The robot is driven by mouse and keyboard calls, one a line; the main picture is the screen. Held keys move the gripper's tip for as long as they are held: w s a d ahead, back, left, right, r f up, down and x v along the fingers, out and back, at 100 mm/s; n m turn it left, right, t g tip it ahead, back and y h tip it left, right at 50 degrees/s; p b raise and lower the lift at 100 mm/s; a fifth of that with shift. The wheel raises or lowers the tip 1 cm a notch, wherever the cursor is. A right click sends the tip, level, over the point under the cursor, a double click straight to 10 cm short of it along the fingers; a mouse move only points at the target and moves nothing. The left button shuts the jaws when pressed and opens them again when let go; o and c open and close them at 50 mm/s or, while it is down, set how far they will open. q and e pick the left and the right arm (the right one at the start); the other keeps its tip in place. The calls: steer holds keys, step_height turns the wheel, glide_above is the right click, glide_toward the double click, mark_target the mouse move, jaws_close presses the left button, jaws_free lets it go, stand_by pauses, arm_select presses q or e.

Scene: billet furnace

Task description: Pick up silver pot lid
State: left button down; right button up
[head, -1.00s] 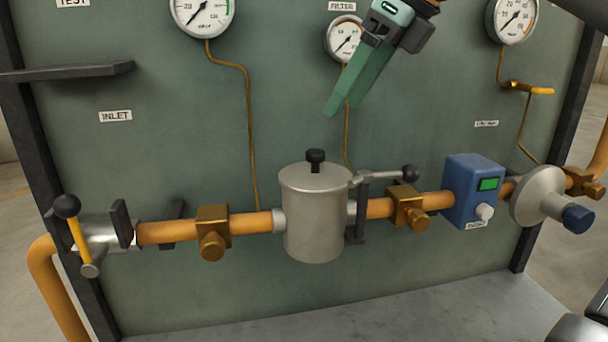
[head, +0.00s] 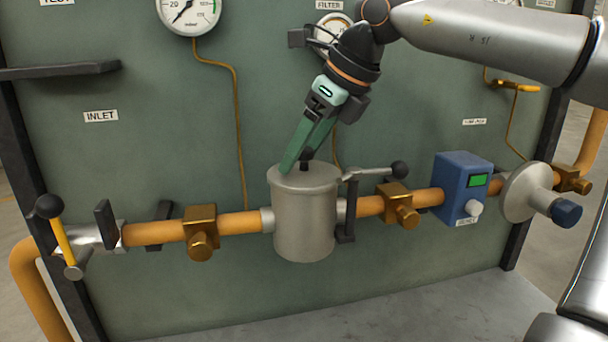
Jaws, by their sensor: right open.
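The silver pot (head: 304,220) sits in the orange pipe line in front of the green panel. Its flat silver lid (head: 318,178) is on top, with a black knob (head: 305,164) at its middle. My right gripper (head: 297,166) reaches down from the upper right with green fingers that are open. The fingertips are at the knob, just above the lid, and partly hide the knob. I cannot tell whether they touch it. My left gripper is not in view.
A grey lever with a black ball (head: 399,170) stands close to the right of the pot. Brass valves (head: 201,233), a blue box (head: 461,188) and a yellow-handled lever (head: 62,240) lie along the pipe. Gauges (head: 188,12) hang above. The panel to the left of the gripper is mostly clear.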

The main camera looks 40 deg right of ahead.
steer(key=shift+c, duration=0.3)
jaws_close()
stand_by(0.4)
